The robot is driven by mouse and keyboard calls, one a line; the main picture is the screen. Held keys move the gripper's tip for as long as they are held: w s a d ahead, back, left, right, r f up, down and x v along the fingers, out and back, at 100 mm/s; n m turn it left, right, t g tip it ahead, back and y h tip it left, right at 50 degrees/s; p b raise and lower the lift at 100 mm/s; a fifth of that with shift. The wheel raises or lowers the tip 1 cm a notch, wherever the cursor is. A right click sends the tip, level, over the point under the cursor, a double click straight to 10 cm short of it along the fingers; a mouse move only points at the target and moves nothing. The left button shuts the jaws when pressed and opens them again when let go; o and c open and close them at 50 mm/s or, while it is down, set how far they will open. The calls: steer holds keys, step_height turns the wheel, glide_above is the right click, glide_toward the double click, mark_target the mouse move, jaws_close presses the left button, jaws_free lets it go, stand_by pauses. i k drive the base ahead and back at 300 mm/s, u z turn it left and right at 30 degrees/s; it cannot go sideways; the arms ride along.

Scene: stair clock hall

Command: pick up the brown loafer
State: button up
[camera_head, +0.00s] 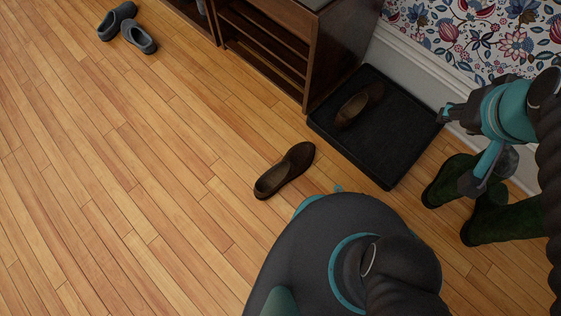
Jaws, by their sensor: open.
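One brown loafer (285,170) lies on the wood floor, just beyond my base and left of the black tray. A second brown loafer (352,108) lies on the black tray (395,150), partly in shadow. My gripper (443,114) is at the right, above the tray's right edge in the picture and apart from both loafers. It is open, with nothing seen in it. Its fingertips are small in this view.
A dark wooden shelf unit (312,50) stands behind the tray, against the flowered wall (475,30). Green boots (445,180) are at the right, partly hidden by my arm. A pair of grey clogs (139,37) lies at the top left. The floor at left is clear.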

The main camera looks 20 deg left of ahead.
mark_target(298, 159)
steer(key=k, duration=0.3)
steer(key=u, duration=1.15)
steer(key=i, duration=0.35)
steer(key=u, duration=0.2)
steer(key=k, duration=0.5)
steer(key=u, duration=3.45)
steer(key=k, duration=0.65)
steer(key=z, duration=1.45)
